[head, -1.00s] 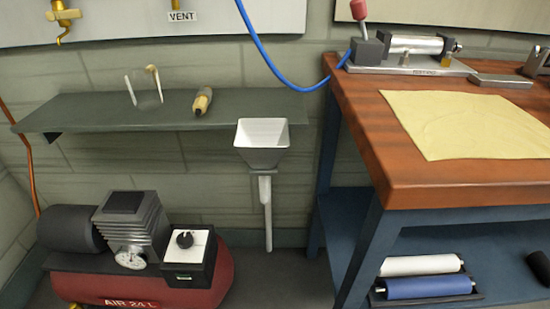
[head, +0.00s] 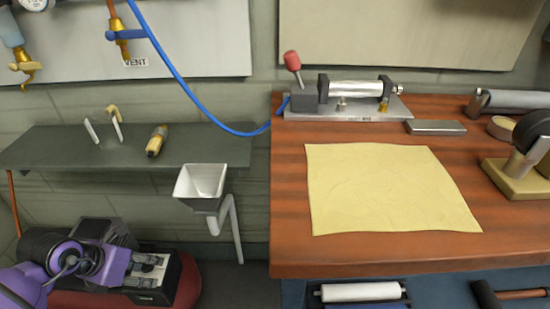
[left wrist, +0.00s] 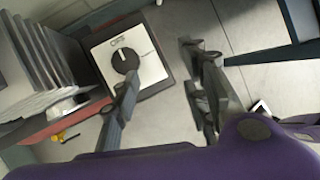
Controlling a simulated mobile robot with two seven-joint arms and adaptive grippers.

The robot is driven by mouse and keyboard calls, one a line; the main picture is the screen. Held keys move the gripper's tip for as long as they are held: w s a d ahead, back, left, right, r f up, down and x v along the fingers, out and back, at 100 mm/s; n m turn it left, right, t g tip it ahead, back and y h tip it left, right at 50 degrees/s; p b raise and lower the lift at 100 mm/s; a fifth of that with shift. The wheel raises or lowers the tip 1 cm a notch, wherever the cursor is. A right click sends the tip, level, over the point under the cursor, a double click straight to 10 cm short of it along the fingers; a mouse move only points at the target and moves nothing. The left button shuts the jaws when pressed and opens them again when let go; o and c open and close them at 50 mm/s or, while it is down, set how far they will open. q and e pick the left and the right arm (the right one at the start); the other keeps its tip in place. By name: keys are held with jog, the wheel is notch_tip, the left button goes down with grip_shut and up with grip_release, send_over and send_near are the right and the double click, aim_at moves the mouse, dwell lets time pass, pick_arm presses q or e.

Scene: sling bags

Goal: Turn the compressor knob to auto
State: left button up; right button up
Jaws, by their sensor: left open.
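The air compressor has a red tank (head: 190,285) at the lower left of the head view. In the left wrist view, its black round knob (left wrist: 124,61) sits on a white plate (left wrist: 146,70) in a black box. A pale mark on the knob points toward small lettering at the plate's top edge, too small to read. My left gripper (head: 148,270) is open over the box in the head view and hides the knob there. In the left wrist view, one finger of the left gripper (left wrist: 160,75) overlaps the knob's lower edge; contact cannot be told. My right gripper is not in view.
Grey cooling fins (left wrist: 38,62) stand beside the box. A grey shelf (head: 60,150) and white funnel (head: 201,181) are above and right of the compressor. A wooden workbench (head: 290,220) with a yellow sheet (head: 385,190) stands right. Bare floor (left wrist: 175,115) lies beside the box.

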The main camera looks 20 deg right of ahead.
aim_at(147, 265)
pick_arm(q)
jog(key=w+a+r+y, duration=0.1)
jog(key=w+a+r, duration=0.1)
jog(key=w+a, duration=0.15)
jog(key=x, duration=0.3)
jog(key=b+x, duration=0.1)
jog(key=x, duration=0.2)
jog(key=shift+s+a+b, duration=0.15)
jog(key=shift+a+b, duration=0.05)
jog(key=shift+b, duration=0.1)
jog(key=shift+w+d+f, duration=0.2)
jog(key=shift+w+f, duration=0.05)
jog(key=shift+f, duration=0.4)
jog(key=shift+t, duration=0.3)
jog(key=c, duration=1)
jog(key=shift+a+y, duration=0.1)
jog(key=shift+y, duration=0.2)
